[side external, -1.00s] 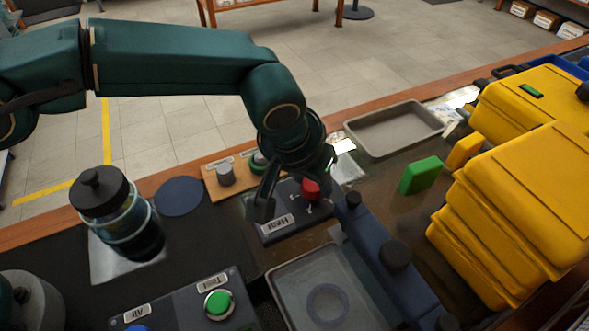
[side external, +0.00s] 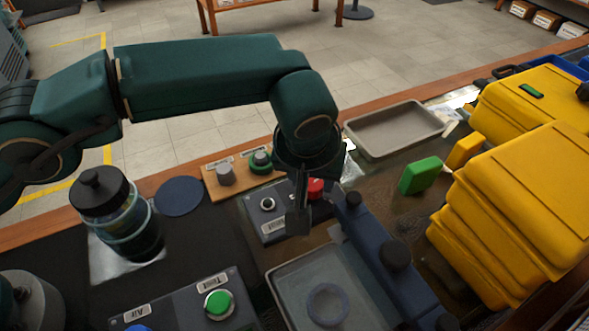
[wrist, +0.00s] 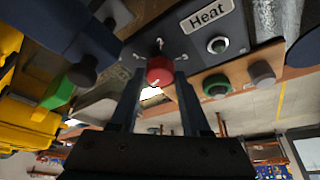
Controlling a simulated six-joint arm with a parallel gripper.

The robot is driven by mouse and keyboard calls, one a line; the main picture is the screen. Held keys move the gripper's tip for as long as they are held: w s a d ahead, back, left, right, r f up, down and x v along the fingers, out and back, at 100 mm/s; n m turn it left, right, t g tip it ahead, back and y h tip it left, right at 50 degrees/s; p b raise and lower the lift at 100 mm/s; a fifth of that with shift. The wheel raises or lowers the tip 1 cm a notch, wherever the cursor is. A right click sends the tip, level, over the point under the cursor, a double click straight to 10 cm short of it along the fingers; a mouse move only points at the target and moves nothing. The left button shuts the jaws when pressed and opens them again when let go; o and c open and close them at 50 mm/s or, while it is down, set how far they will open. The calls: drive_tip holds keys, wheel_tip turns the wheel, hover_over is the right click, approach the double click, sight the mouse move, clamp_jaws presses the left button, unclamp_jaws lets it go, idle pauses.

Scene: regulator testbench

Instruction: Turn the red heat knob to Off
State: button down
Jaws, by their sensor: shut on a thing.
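The red heat knob (side external: 316,186) sits on the dark panel (side external: 268,226) labelled Heat, and shows from above its face in the wrist view (wrist: 160,72). My gripper (side external: 303,192) is over the panel, with a finger in front of the knob hiding part of it. In the wrist view my gripper (wrist: 159,76) has one finger on each side of the knob, shut on it. Small pale marks surround the knob. I cannot read which setting it points to.
A small round socket-like knob (side external: 268,204) is beside it on the panel. A wooden strip (side external: 211,184) with grey and green knobs lies behind. A blue block with black knobs (side external: 372,240) is close on the right. A grey tray (side external: 392,128) stands at the back.

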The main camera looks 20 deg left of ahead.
drive_tip(key=shift+c, duration=1.8)
unclamp_jaws()
drive_tip(key=shift+v, duration=2.6)
